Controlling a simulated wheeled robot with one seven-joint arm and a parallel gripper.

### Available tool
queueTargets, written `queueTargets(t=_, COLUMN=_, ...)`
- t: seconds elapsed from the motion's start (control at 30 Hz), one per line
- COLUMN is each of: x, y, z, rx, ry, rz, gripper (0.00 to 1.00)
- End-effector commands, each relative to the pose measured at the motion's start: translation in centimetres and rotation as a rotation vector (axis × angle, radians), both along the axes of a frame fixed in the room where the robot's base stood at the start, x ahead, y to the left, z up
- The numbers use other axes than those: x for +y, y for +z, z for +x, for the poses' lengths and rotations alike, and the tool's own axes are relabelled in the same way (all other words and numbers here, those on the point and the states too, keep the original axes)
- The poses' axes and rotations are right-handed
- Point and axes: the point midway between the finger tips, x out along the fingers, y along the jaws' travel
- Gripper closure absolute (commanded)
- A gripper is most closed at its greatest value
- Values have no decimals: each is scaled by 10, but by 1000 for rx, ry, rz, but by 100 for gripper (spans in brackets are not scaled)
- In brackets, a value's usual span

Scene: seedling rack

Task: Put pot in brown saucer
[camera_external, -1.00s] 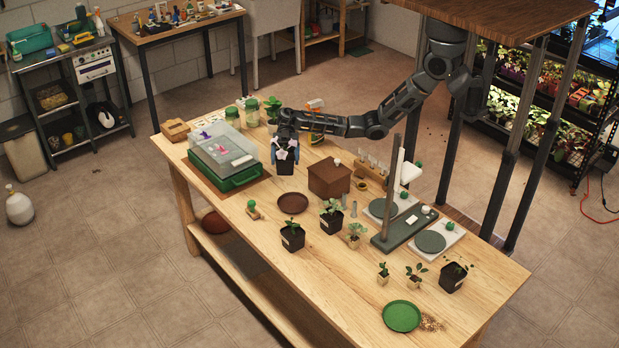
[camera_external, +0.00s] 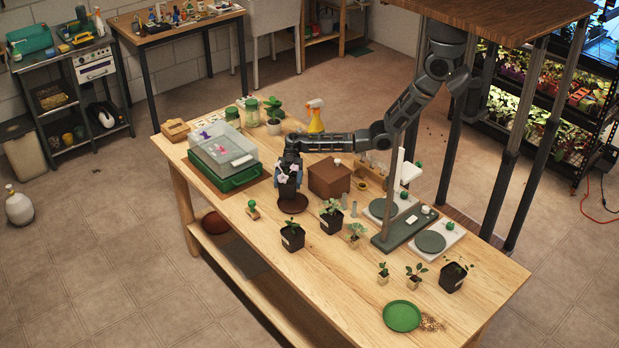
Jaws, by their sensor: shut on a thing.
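My gripper (camera_external: 289,172) is shut on a black pot (camera_external: 288,191) that holds a plant with pale flowers. The pot is upright and sits over the brown saucer (camera_external: 293,207), covering its far part. I cannot tell whether the pot's base touches the saucer or is slightly above it. The front rim of the saucer shows below the pot.
A brown box (camera_external: 329,178) stands close to the right of my gripper. A clear-lidded green tray (camera_external: 224,157) is to the left. Potted seedlings (camera_external: 292,236) stand in front. A green saucer (camera_external: 402,316) lies at the near end, and a spray bottle (camera_external: 315,117) stands behind my arm.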

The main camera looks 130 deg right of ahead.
Motion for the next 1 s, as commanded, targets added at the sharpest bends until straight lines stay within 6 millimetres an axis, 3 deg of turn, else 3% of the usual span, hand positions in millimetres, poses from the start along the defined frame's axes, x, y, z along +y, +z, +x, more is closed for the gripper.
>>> queueTargets(t=0.1, x=-1, y=-9, z=0, rx=-1, ry=-1, rz=-1, gripper=65)
queueTargets(t=0.9, x=0, y=-26, z=0, rx=1, ry=-2, rz=-2, gripper=65)
queueTargets(t=0.93, x=0, y=-27, z=-1, rx=2, ry=-2, rz=-1, gripper=21)
queueTargets(t=1.0, x=1, y=-28, z=-1, rx=2, ry=-3, rz=-2, gripper=14)
